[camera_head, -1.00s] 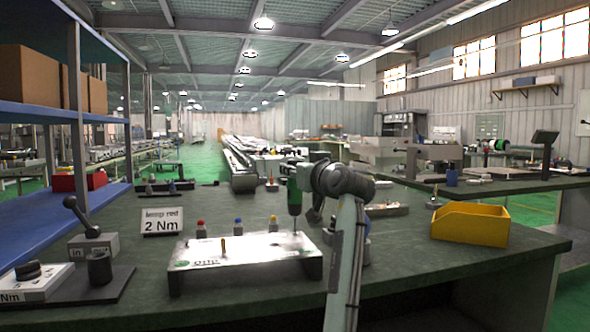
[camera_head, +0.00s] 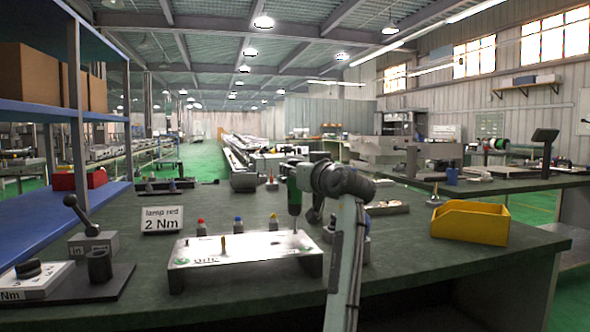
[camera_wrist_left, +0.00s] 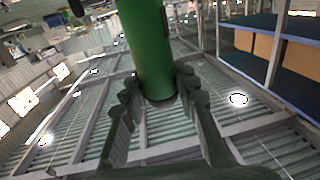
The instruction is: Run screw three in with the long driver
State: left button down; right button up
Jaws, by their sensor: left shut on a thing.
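A long driver with a green handle (camera_head: 294,200) stands upright over the right end of the metal plate (camera_head: 205,258). Its thin shaft runs down to the plate's top near the back right corner; a screw under the tip is too small to make out. My left gripper (camera_wrist_left: 155,80) is shut on the green handle (camera_wrist_left: 147,40), one finger on each side. In the head view its fingers are mostly hidden behind the wrist. A brass-coloured screw or pin (camera_head: 223,245) stands in the plate's middle. My right gripper is not in view.
A sign (camera_head: 162,220) reads "lamp red 2 Nm". A lever fixture (camera_head: 92,243) stands left, a yellow bin (camera_head: 470,223) right.

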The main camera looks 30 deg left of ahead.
pick_arm(q)
jog(key=shift+r, duration=0.1)
jog(key=shift+r+p, duration=1.95)
jog(key=shift+r, duration=0.55)
jog(key=shift+f, duration=0.1)
